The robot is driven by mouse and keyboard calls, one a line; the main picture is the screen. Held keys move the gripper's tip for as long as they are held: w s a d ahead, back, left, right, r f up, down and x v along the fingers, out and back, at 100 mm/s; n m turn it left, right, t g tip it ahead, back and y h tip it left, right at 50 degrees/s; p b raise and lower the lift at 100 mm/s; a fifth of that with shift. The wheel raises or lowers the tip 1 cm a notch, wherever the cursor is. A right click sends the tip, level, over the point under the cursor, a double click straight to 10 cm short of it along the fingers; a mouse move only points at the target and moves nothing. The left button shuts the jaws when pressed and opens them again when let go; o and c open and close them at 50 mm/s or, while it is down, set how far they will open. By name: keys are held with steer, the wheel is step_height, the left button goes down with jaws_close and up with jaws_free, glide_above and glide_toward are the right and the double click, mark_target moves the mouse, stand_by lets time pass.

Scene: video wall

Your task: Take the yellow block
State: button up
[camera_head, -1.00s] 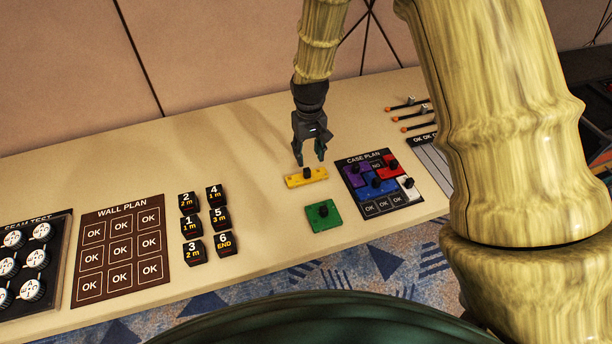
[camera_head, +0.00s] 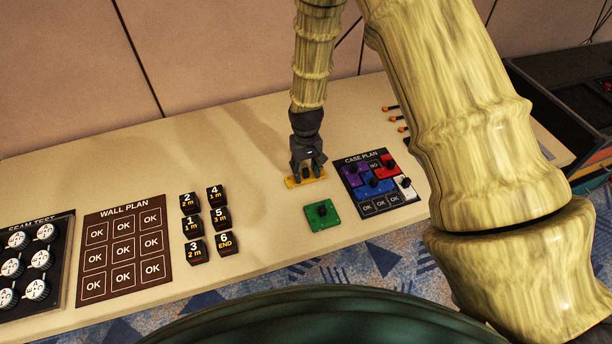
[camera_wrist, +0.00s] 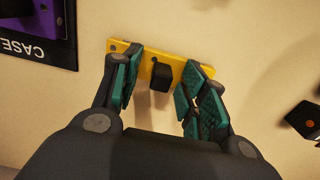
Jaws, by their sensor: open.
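The yellow block (camera_head: 292,183) is a flat bar with a black knob on top, lying on the beige table behind the green block. In the wrist view the yellow block (camera_wrist: 178,62) lies across the top middle, its black knob (camera_wrist: 161,77) between my fingers. My gripper (camera_head: 307,174) is lowered over the block, pointing down. In the wrist view my gripper (camera_wrist: 158,88) has its teal finger pads apart, one on each side of the knob, with gaps to it. The fingertips overlap the yellow bar in the picture; whether they touch it I cannot tell.
The green block (camera_head: 322,214) lies in front. The case plan board (camera_head: 351,184) with purple, red, blue and white pieces is to the right. Black numbered blocks (camera_head: 219,220) and the wall plan board (camera_head: 124,251) are to the left. The table between yellow block and numbered blocks is clear.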

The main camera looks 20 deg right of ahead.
steer(key=shift+c, duration=0.2)
jaws_close()
